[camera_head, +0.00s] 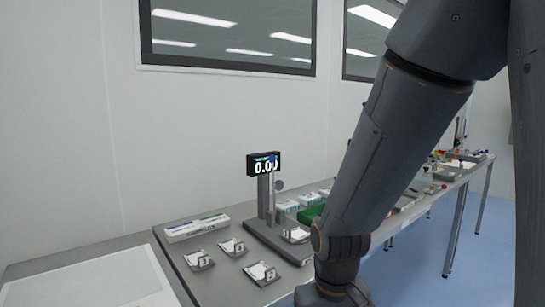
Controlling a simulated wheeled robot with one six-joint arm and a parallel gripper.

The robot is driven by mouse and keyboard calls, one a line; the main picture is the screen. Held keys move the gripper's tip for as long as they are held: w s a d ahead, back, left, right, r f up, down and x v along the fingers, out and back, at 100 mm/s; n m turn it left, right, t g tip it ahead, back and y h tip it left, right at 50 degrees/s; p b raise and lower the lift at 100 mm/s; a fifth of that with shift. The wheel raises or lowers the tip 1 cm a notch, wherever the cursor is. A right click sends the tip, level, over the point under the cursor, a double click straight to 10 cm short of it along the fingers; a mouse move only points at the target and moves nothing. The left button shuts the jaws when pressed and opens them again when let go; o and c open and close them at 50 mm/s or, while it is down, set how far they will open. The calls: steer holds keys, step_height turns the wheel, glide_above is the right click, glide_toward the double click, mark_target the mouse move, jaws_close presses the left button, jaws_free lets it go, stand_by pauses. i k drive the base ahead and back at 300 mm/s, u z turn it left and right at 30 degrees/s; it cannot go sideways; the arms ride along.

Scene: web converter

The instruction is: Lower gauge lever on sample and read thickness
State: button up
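The thickness gauge stands on the grey table, with a dark upright column (263,197), a flat base (272,236) and a display (265,163) on top. A small pale sample piece (296,233) lies on the right of the gauge base. My arm crosses the right of the view, and my gripper is outside the picture below it.
Several small numbered holders with white pieces (262,272) lie left of and in front of the gauge. A white box (197,228) lies behind them. A green item (311,215) and white boxes stand right of the gauge. A pale panel (95,280) covers the near left. More cluttered tabletop (466,157) extends back right.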

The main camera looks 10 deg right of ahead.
mark_target(278, 185)
steer(key=z, duration=0.25)
steer(key=k, duration=0.6)
steer(key=z, duration=0.55)
steer(key=k, duration=0.6)
steer(key=u, duration=0.55)
steer(key=i, duration=0.6)
steer(key=u, duration=0.6)
steer(key=i, duration=0.8)
steer(key=z, duration=0.2)
